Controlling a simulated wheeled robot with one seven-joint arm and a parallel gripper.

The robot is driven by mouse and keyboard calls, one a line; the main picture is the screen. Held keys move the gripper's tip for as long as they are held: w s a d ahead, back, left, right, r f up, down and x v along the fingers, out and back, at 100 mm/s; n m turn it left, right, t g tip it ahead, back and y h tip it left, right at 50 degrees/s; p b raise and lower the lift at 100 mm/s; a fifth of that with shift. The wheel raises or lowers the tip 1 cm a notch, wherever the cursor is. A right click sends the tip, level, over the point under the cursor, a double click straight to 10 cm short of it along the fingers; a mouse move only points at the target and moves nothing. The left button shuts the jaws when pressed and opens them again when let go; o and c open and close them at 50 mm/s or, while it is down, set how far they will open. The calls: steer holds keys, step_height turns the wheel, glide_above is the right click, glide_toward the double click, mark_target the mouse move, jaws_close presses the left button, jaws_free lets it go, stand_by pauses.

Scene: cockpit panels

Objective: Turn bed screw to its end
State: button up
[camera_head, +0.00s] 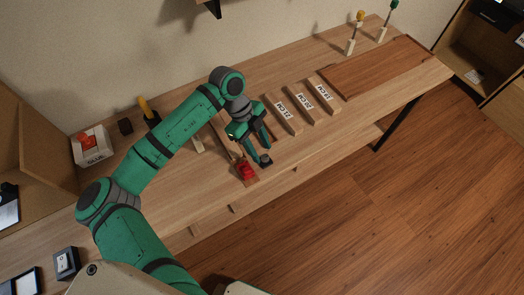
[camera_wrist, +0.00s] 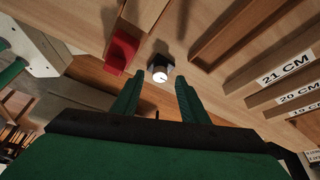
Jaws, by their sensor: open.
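My gripper (camera_head: 261,150) is over the near part of the workbench, pointing down, with its green fingers apart. In the wrist view the gripper (camera_wrist: 157,92) is open and empty. A small dark fitting with a round white end (camera_wrist: 160,75) shows just beyond and between the fingertips, not touching them as far as I can see. It may be the bed screw, but I cannot tell for sure. A red block (camera_wrist: 122,52) is beside it to the left. The red block also shows in the head view (camera_head: 245,171), just left of the gripper. How far the screw is turned cannot be seen.
Wooden pieces labelled in centimetres (camera_head: 283,115) lie right of the gripper. A brown board (camera_head: 375,68) lies further right. Two upright tools with yellow (camera_head: 360,17) and green (camera_head: 395,6) handles stand behind it. A white box with a red top (camera_head: 91,147) is at left.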

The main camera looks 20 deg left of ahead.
steer(key=shift+x, duration=1)
jaws_close()
